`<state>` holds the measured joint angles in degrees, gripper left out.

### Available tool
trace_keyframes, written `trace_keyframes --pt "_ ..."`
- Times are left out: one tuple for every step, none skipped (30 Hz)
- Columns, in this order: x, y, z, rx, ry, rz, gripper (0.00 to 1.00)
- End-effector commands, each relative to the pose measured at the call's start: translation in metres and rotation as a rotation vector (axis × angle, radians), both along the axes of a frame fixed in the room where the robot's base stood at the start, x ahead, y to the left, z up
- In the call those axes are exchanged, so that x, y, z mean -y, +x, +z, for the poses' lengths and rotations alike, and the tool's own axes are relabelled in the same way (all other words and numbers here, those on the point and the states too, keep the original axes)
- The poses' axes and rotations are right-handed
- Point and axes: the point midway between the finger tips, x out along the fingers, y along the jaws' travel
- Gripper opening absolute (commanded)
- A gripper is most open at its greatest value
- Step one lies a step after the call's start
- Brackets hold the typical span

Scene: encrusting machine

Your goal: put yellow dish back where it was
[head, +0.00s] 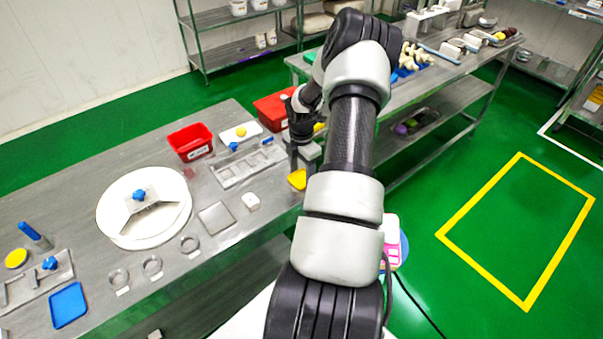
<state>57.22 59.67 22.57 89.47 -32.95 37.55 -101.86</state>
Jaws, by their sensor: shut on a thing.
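The yellow dish (298,180) is a small, shallow piece at the right edge of the near steel table. My gripper (294,168) reaches down from my arm to the dish's near-left side and is shut on it.
The steel table (90,195) carries a red bin (191,141), a slotted metal tray (248,165), a white round disc (120,232), a blue tray (68,305), a square plate (216,218) and small rings. A second red bin (270,112) stands behind my gripper.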

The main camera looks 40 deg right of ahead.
Motion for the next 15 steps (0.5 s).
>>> trace_keyframes --pt "0.0000 -0.0001 -0.0002 0.000 0.000 0.000 0.34" --pt "-0.0001 -0.0001 -0.0008 0.000 0.000 0.000 0.34" --pt "-0.0001 -0.0002 -0.0023 0.000 0.000 0.000 0.34" --pt "-0.0001 -0.0002 -0.0036 0.000 0.000 0.000 0.34" --pt "-0.0001 -0.0002 -0.0046 -0.001 0.000 0.000 0.34" --pt "0.0000 -0.0001 -0.0027 0.000 0.000 0.000 0.62" --pt "0.0000 -0.0002 -0.0026 0.000 0.000 0.000 0.68" --pt "0.0000 -0.0001 -0.0026 0.000 0.000 0.000 0.73" --pt "0.0000 -0.0002 -0.0027 0.000 0.000 0.000 0.74" --pt "-0.0001 -0.0002 -0.0026 0.000 0.000 0.000 0.74" --pt "-0.0001 -0.0001 -0.0026 0.000 0.000 0.000 0.74" --pt "-0.0001 -0.0002 -0.0026 0.000 0.000 0.000 0.74" --pt "-0.0001 -0.0002 -0.0026 0.000 0.000 0.000 0.74" --pt "-0.0001 -0.0002 -0.0026 0.000 0.000 0.000 0.74" --pt "0.0000 -0.0002 -0.0025 0.000 0.000 0.000 0.74"
